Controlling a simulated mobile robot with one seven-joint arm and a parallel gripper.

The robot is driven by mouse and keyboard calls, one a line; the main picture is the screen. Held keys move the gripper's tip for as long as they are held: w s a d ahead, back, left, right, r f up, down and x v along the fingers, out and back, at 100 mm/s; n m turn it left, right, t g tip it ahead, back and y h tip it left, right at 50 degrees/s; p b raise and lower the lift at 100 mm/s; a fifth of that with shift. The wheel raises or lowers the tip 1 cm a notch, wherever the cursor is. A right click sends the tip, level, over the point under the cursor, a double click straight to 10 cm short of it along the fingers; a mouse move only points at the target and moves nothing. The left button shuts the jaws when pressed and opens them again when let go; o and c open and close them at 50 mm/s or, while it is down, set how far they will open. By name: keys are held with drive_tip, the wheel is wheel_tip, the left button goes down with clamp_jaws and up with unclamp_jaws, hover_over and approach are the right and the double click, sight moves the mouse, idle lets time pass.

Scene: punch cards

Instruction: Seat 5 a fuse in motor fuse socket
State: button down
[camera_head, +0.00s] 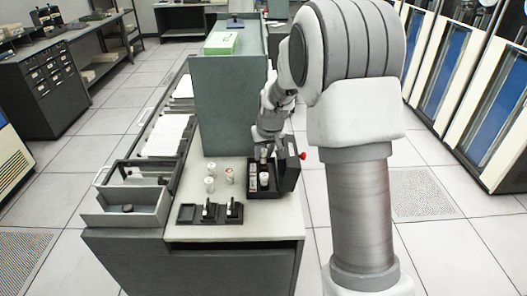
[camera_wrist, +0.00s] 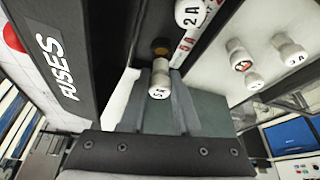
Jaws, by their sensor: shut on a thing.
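My gripper (camera_wrist: 160,82) is shut on a white fuse (camera_wrist: 159,92) whose end cap reads "5A". In the wrist view the fuse's far end is close to a round brownish socket (camera_wrist: 160,47) inside the dark fuse box (camera_wrist: 138,37). I cannot tell whether it has entered the socket. A fuse marked "2A" (camera_wrist: 191,13) stands in the box beside it, near a red "5A" label. The open lid (camera_wrist: 62,65) reads "FUSES". In the head view my gripper (camera_head: 264,150) is above the fuse box (camera_head: 268,194) on the counter.
Several loose white fuses (camera_head: 210,185) stand on the counter left of the box; one bears a red sign (camera_wrist: 239,57). Black holders (camera_head: 187,213) lie at the front. A tall green-grey cabinet (camera_head: 225,105) rises behind. Card trays (camera_head: 165,135) line the left side.

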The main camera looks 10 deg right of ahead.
drive_tip(key=shift+f+b, duration=0.85)
drive_tip(key=shift+f, duration=0.35)
drive_tip(key=shift+s+f, duration=0.1)
drive_tip(key=shift+f, duration=0.05)
